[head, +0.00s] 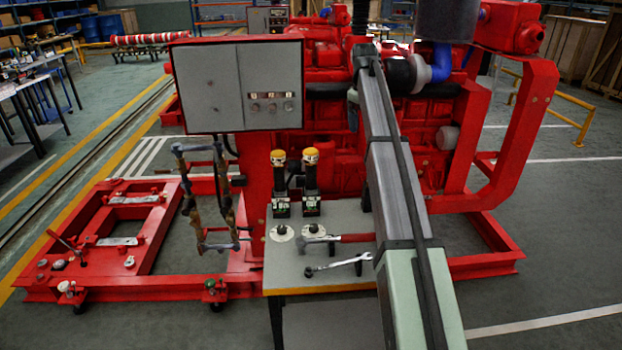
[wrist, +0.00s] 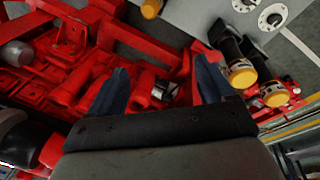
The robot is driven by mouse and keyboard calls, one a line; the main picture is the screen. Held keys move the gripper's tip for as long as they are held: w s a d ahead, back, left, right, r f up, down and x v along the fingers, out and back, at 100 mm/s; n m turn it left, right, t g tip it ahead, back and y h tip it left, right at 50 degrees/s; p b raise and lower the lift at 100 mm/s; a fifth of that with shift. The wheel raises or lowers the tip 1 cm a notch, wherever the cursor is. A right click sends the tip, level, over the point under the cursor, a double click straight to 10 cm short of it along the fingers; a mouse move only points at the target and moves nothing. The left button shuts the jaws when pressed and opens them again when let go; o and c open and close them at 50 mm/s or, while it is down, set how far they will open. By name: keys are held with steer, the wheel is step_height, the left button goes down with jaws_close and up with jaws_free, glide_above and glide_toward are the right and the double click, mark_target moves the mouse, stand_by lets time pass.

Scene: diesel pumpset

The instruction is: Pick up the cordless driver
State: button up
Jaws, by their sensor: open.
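No cordless driver can be made out for sure. Two upright black tools or canisters with yellow tops stand on the small grey table: the left one (head: 280,185) and the right one (head: 310,184). They show at the right of the wrist view, one nearer (wrist: 241,73) and one farther (wrist: 275,95). Another yellow-orange piece (wrist: 151,8) is cut off at the top of the wrist view. My gripper (wrist: 162,82) is open and empty, its blue fingers apart above red machinery, beside the yellow-topped things. My gripper is not visible in the head view.
The table (head: 320,275) also holds a red-handled hammer (head: 340,238), a wrench (head: 340,264) and two white discs, left (head: 281,232) and right (head: 313,230). My arm hides its right part. The red pumpset (head: 325,150) and grey control box (head: 238,86) stand behind.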

mark_target(311, 150)
steer(key=a+r+n+g+y, duration=0.1)
steer(key=a+n, duration=0.2)
steer(key=a, duration=0.4)
steer(key=a+r+n+y, duration=0.1)
steer(key=a+n+y, duration=0.1)
steer(key=a, duration=0.6)
steer(key=f, duration=0.9)
steer(key=shift+w+a, duration=0.2)
steer(key=shift+a, duration=0.1)
steer(key=shift+s+a+f, duration=0.1)
steer(key=shift+a+f, duration=0.05)
steer(key=shift+f, duration=1.1)
steer(key=shift+a+f, duration=0.15)
steer(key=shift+f, duration=1.05)
jaws_close()
